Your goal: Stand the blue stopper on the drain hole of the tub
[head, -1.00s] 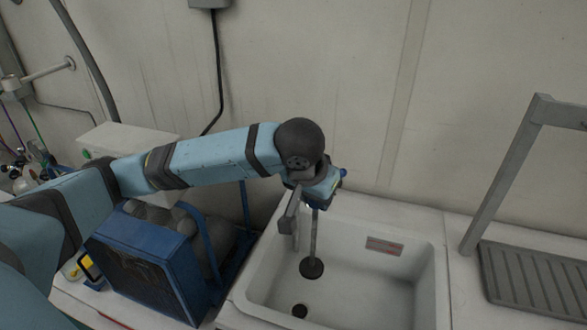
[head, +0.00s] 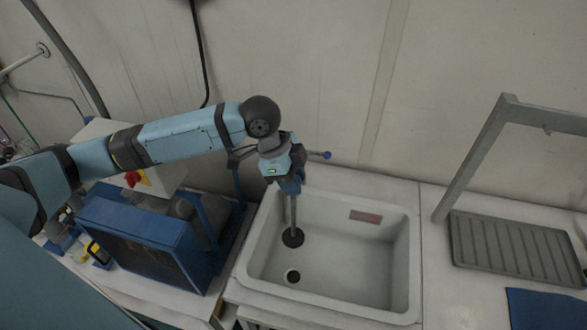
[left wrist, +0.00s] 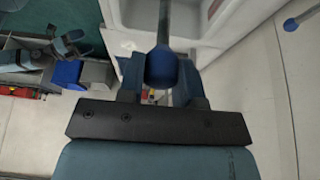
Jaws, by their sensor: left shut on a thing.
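The blue stopper has a round blue knob (left wrist: 161,68), a thin grey rod and a dark disc (head: 292,238) at the bottom. My left gripper (head: 291,187) is shut on the knob, with a finger on each side of it in the left wrist view. The rod hangs roughly upright inside the white tub (head: 400,245). The drain hole (head: 292,277) is a dark round opening with a pale rim in the tub floor. The disc appears just behind the hole in the head view, apart from it. Its height above the floor is unclear. My right gripper is not in view.
A blue-tipped lever (head: 327,154) sticks out at the tub's back edge. A blue box-shaped unit (head: 150,240) stands left of the tub. A grey ribbed rack (head: 505,240) with a frame stands right. The tub's right half is clear.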

